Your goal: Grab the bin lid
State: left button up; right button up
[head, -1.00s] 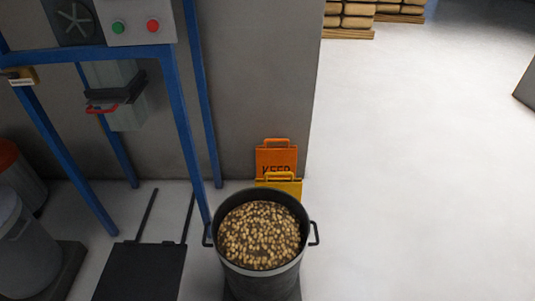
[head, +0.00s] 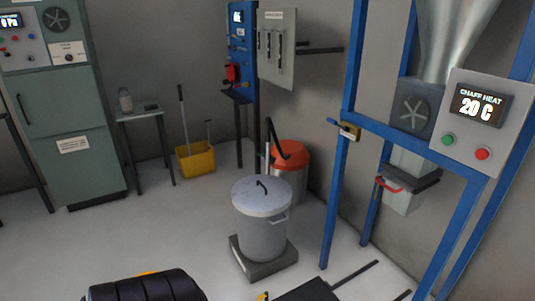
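A grey metal bin (head: 264,236) stands upright on a dark low block. Its round grey lid (head: 262,197) sits on top and has a dark arched handle in the middle. Behind it is a second bin (head: 292,182) with an orange lid (head: 289,156); the grey bin partly hides it. I cannot tell from the picture which lid is meant. Neither of my grippers is in view, and nothing touches the grey lid.
A blue frame (head: 341,150) with a control box (head: 474,122) reading 20 C stands at the right. A yellow mop bucket (head: 196,162), a small table (head: 139,114) and a green cabinet (head: 72,145) line the back left. The floor left of the grey bin is clear.

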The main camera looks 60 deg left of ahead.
aim_at(261, 193)
jog(key=u, duration=1.9)
jog(key=i+j+z, duration=0.1)
jog(key=z, duration=0.55)
jog(key=i+j+z, duration=0.3)
jog(key=j, duration=0.3)
jog(key=i+j+z, duration=0.1)
jog(key=j, duration=0.25)
jog(key=i+j+z, duration=0.3)
jog(key=j, duration=0.4)
jog(key=i, duration=0.05)
